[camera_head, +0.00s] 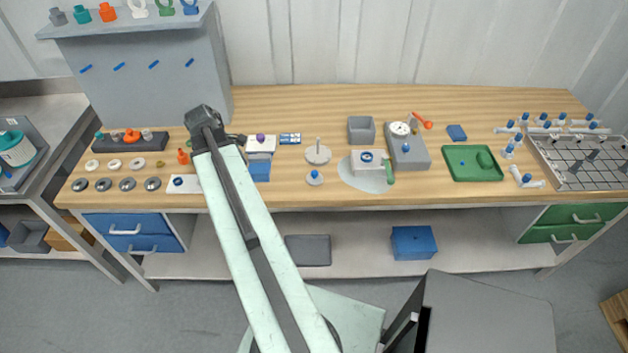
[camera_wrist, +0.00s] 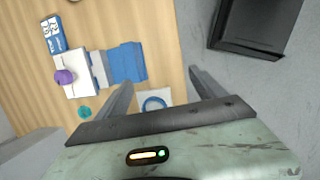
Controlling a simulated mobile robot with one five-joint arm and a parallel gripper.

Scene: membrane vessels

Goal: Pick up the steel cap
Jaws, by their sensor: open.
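Several grey metal discs with dark centres, one of them here (camera_head: 127,184), lie in a row at the bench's left front. A small grey fitting (camera_head: 147,134) stands on a black holder (camera_head: 122,145) behind them. I cannot tell which of these is the steel cap. None of them is clear in the wrist view. My gripper (camera_wrist: 162,79) is open and empty in the wrist view, above the bench's front edge. A white card with a blue ring (camera_wrist: 153,100) lies below and between its fingers. In the head view my arm hides part of the bench's left side.
White rings (camera_head: 114,164) lie behind the discs. A grey rack (camera_head: 150,65) rises at the back left. Bare wood (camera_head: 290,105) shows along the back.

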